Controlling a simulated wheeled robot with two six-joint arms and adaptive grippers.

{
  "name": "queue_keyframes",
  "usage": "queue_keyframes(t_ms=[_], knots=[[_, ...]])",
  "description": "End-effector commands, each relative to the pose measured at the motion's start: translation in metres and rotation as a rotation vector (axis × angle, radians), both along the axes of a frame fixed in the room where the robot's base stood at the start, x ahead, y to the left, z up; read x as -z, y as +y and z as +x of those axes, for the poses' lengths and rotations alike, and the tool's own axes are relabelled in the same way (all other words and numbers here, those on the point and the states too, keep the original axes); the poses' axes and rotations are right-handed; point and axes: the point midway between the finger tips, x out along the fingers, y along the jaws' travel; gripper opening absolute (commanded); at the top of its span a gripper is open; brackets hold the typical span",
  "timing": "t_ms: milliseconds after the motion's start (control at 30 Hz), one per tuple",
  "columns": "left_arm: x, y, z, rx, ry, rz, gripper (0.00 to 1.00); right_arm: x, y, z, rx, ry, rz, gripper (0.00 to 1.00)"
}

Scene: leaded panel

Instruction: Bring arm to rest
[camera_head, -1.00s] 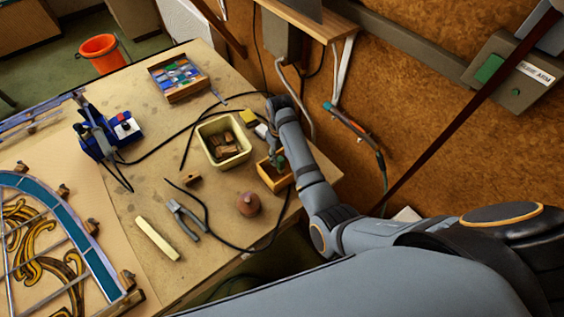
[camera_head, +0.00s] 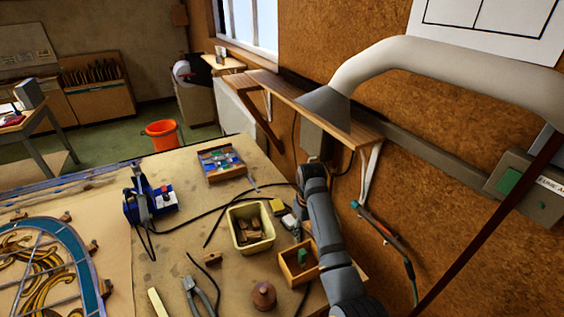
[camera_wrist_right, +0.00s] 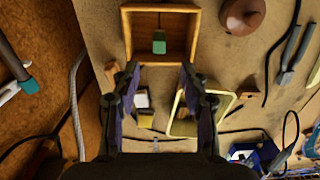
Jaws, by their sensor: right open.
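My right arm reaches in from the lower right in the head view, its wrist over the right edge of the bench; its fingers are hidden behind the arm there. In the right wrist view my right gripper (camera_wrist_right: 160,78) is open with nothing between its fingers. It hangs above the bench, beside a small open wooden box (camera_head: 284,276) holding a green piece (camera_head: 302,257). The box also shows in the right wrist view (camera_wrist_right: 196,34), with the green piece (camera_wrist_right: 159,44) inside. My left gripper is not in view.
The bench holds a cream tub (camera_head: 233,234) of wooden pieces, pliers (camera_head: 199,294), a brown knob-like object (camera_head: 263,295), a glass tray (camera_head: 219,165) and a leaded panel (camera_head: 84,265). A shelf (camera_head: 345,128), grey duct (camera_head: 400,62) and hanging tool (camera_head: 380,228) are near the arm.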

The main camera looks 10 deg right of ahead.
Motion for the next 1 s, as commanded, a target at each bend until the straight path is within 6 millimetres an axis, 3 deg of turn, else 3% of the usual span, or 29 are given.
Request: queue_keyframes(t_ms=[167,300,400,600,1000], knots=[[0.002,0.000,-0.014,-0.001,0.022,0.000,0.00,0.028,-0.019,-0.023,0.054,-0.022,-0.003,0.44],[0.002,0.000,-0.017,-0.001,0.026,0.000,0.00,0.068,-0.058,-0.084,0.159,-0.097,-0.023,0.44],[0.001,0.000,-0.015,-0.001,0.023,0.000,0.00,0.078,-0.077,-0.125,0.208,-0.156,-0.038,0.44],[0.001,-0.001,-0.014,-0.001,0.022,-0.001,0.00,0.075,-0.094,-0.183,0.243,-0.233,-0.053,0.44],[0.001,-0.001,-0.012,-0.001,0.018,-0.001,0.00,0.039,-0.095,-0.260,0.242,-0.331,-0.039,0.44]])
